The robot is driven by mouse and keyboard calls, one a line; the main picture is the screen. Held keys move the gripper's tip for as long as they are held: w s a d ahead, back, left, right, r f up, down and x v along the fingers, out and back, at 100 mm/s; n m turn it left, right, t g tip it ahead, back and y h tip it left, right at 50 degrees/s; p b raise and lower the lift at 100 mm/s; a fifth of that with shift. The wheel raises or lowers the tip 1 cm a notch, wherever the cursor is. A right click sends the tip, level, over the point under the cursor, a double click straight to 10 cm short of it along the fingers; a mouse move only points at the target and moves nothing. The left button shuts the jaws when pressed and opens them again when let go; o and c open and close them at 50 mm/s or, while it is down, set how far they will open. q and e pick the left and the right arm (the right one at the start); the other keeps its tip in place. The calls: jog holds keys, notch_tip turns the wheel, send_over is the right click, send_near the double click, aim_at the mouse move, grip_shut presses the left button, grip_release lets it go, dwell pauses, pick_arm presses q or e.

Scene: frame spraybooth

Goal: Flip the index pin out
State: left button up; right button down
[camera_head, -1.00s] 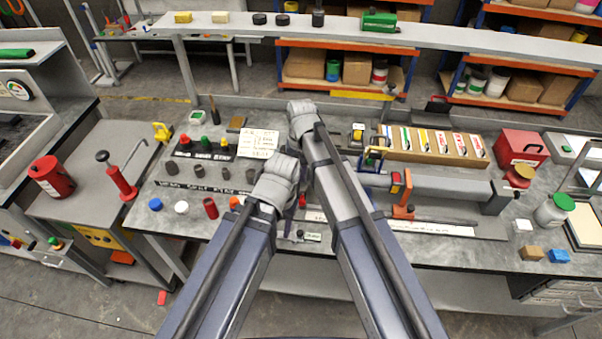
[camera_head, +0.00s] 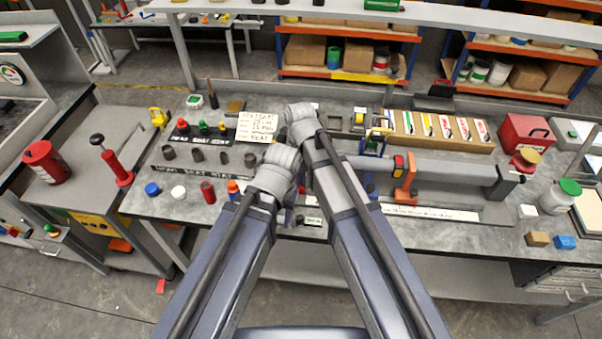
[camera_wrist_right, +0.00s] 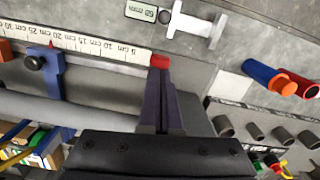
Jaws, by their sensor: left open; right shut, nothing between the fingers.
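A long white ruler (camera_wrist_right: 98,46) runs along the fixture, with a small red block (camera_wrist_right: 160,62) at its end. A pale T-shaped piece (camera_wrist_right: 196,27) with a dark round end lies beyond it. I cannot tell which part is the index pin. A blue bracket (camera_wrist_right: 45,75) with a black knob stands at the ruler. My right gripper (camera_wrist_right: 160,78) is shut and empty, its tips overlapping the red block in the wrist view; contact is unclear. My left gripper (camera_head: 287,208) is open near the bench's front, largely hidden by its wrist in the head view.
An orange clamp (camera_head: 405,180) stands on the fixture right of my arms. Red (camera_head: 208,192) and white (camera_head: 178,193) pieces stand left, before a row of dark cups. A small label plate (camera_wrist_right: 148,12) lies near the T-shaped piece.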

jog(key=shift+s, duration=0.1)
jog(key=w+r+p, duration=0.3)
jog(key=r+p, duration=0.9)
jog(key=shift+w+r+p, duration=0.35)
jog(key=shift+w, duration=0.05)
jog(key=s+d+f+n+b, duration=0.1)
jog(key=s+d+f+b, duration=0.2)
jog(key=s+f+b, duration=0.4)
jog(key=s+d+f+n+h+b, duration=0.1)
jog(key=s+d+f+n+b, duration=0.1)
jog(key=s+f+b, duration=0.5)
jog(key=shift+s+d+f+n+b, duration=0.3)
jog(key=shift+s+d+f+b, duration=0.15)
jog(key=shift+s, duration=0.75)
jog(key=shift+a, duration=0.1)
